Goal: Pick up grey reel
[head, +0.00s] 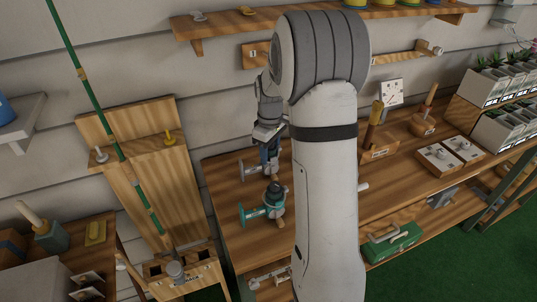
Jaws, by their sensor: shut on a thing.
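The grey reel (252,171) is at the left part of the wooden bench, with a dark upper part and a pale grey spool side. My gripper (269,146) comes down on it from above and is shut on its upper part. My arm hides some of the right side. I cannot tell whether the reel touches the bench top or hangs just above it. A teal reel (263,206) stands on the bench just in front of the grey one.
A green fishing rod (83,75) leans at a wooden stand (140,130) on the left. A green box (392,243) sits on the lower shelf.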

